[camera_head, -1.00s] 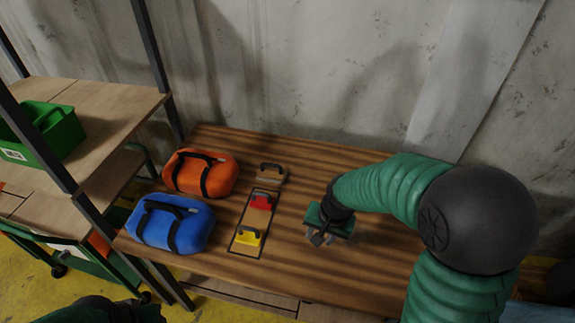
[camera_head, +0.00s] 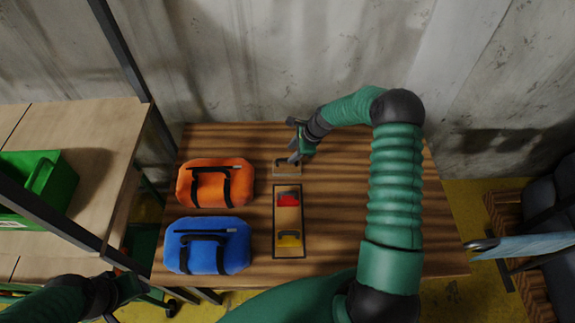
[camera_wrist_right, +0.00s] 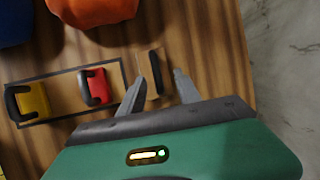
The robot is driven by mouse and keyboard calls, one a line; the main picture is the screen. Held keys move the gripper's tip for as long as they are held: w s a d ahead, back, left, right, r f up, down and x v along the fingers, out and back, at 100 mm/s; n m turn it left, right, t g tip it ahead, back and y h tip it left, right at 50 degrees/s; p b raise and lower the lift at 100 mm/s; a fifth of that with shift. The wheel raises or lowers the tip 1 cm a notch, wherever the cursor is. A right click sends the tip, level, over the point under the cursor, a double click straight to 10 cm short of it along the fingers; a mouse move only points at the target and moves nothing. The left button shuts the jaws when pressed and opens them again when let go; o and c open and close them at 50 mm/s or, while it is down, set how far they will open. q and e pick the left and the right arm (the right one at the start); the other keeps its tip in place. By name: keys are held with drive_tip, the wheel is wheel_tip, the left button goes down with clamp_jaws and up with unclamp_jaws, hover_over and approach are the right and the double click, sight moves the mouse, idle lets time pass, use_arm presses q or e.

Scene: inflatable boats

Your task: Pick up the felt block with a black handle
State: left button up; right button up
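The felt block (camera_head: 284,170) is tan with a black handle and lies at the back of the wooden table, just behind the black outlined rectangle. In the right wrist view its black handle (camera_wrist_right: 155,74) appears between my right gripper's two fingers, with a gap on each side; its tan body blends with the wood. My right gripper (camera_head: 292,140) is open and empty above the block's back right; it also shows in the wrist view (camera_wrist_right: 159,92). I cannot tell how far above the handle the fingertips are. My left gripper (camera_head: 128,286) is at the lower left, away from the table items.
A red block (camera_head: 289,199) and a yellow block (camera_head: 289,239) lie inside the outlined rectangle. An orange bag (camera_head: 208,185) and a blue bag (camera_head: 207,250) lie to the left. A shelf with a green crate (camera_head: 45,185) stands further left. The table's right side is clear.

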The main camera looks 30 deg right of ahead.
sight(286, 159)
drive_tip(key=x, duration=0.2)
drive_tip(key=p+x, duration=0.1)
drive_tip(key=x, duration=0.1)
drive_tip(key=shift+s+f, duration=0.15)
drive_tip(key=shift+f, duration=0.15)
drive_tip(key=shift+a+f, duration=0.1)
drive_tip(key=shift+a, duration=0.25)
drive_tip(key=c, duration=0.3)
drive_tip(key=shift+s+d, duration=0.1)
drive_tip(key=c, duration=0.5)
drive_tip(key=shift+d, duration=0.15)
clamp_jaws()
